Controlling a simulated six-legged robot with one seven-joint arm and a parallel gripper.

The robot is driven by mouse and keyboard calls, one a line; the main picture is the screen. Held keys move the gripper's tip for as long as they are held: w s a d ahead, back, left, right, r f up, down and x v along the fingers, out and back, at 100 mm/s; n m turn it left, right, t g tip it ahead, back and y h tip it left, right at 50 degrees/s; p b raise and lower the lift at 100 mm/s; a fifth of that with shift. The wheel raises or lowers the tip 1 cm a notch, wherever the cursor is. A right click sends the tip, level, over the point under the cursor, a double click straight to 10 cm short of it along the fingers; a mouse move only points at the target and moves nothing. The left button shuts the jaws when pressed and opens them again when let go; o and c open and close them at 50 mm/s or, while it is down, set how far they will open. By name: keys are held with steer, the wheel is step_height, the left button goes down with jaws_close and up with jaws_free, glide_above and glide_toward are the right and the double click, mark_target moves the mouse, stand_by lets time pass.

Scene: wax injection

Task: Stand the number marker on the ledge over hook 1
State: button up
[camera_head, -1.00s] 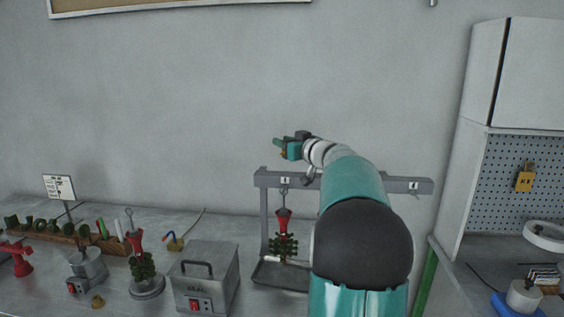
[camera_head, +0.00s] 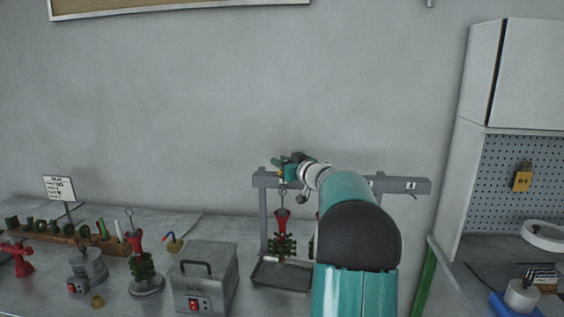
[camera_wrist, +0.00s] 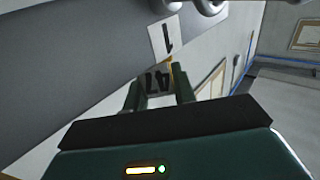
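The number marker (camera_wrist: 158,82) is a small pale plate reading 47, upside down in the wrist view, with a yellowish edge. It sits between the fingers of my gripper (camera_wrist: 160,92), which are shut on it. My gripper (camera_head: 287,171) is at the left part of the grey rack beam (camera_head: 389,185). The white hook 1 label (camera_wrist: 164,38) is on the beam face beside the marker in the wrist view. In the head view my gripper hides this label. I cannot tell whether the marker touches the ledge. A red-topped green wax tree (camera_head: 283,241) hangs under hook 1.
A dark tray (camera_head: 280,275) lies below the rack. A grey heater box (camera_head: 204,277), another wax tree (camera_head: 142,265) and a wooden block of green pieces (camera_head: 58,232) stand to the left. A pegboard cabinet (camera_head: 510,180) is at right. The wall above the rack is clear.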

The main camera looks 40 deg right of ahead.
steer(key=o, duration=0.4)
steer(key=shift+w, duration=0.1)
steer(key=shift+o, duration=0.2)
steer(key=shift+r, duration=0.2)
steer(key=s+a, duration=0.1)
steer(key=s, duration=1.1)
steer(key=w+a+r+m+g+h, duration=0.1)
steer(key=w+a+r+m+h, duration=0.15)
steer(key=a, duration=0.55)
steer(key=w+a+r+m+g+h, duration=0.1)
steer(key=a+g+h, duration=0.15)
steer(key=a, duration=0.65)
steer(key=s+a+f+n+g+y, duration=0.1)
steer(key=s+a+f+g+y, duration=0.1)
steer(key=s+a+f, duration=0.4)
steer(key=s+a+f+n+g+y, duration=0.2)
steer(key=s+a+f+g, duration=0.2)
steer(key=a, duration=1.1)
steer(key=s+a+f+n+g+y, duration=0.1)
steer(key=s+a+f+g+y, duration=0.1)
steer(key=s+a+f, duration=0.6)
steer(key=s+a+g, duration=0.1)
steer(key=s+a, duration=0.1)
steer(key=s, duration=0.2)
steer(key=shift+a+n+y, duration=0.15)
steer(key=shift+n+y, duration=0.2)
steer(key=shift+y, duration=0.05)
